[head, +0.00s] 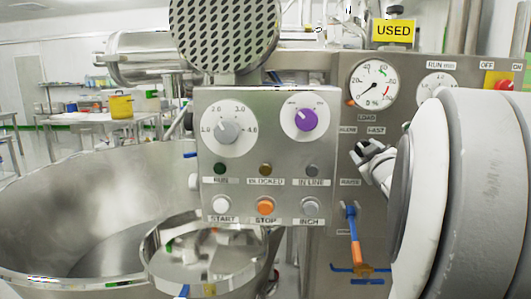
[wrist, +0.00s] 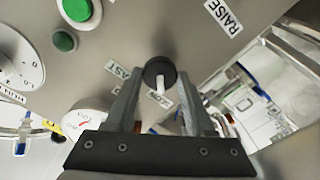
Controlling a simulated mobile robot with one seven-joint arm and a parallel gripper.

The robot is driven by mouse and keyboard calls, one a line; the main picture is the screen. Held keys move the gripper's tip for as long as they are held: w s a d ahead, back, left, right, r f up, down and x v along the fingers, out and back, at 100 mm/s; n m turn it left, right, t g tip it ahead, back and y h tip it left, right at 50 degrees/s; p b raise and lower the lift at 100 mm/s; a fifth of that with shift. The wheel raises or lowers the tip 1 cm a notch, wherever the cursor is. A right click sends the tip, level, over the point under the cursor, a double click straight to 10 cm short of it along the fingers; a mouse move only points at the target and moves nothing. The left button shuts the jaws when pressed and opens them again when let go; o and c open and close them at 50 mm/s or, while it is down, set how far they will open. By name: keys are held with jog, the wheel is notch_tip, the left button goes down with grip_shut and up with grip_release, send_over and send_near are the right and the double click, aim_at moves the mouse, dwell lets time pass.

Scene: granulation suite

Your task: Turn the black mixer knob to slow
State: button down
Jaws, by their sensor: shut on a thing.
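The black mixer knob (wrist: 160,72) is round with a white pointer and sits on the steel panel. In the wrist view it is between the fingertips of my gripper (wrist: 158,80), which is shut on it. In the head view my gripper (head: 372,155) reaches the panel from the right, just below the "FAST" label (head: 376,130). It covers most of the knob there.
Left of my gripper is a control box (head: 265,150) with a grey dial (head: 229,132), a purple knob (head: 305,120) and several buttons. A load gauge (head: 373,83) is above. A blue and orange valve handle (head: 353,235) hangs below. A large steel bowl (head: 70,220) stands at left.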

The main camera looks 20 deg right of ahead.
dwell(0.3)
jog(key=shift+c, duration=1.3)
grip_release()
jog(key=shift+s+a, duration=0.1)
jog(key=shift+s, duration=0.05)
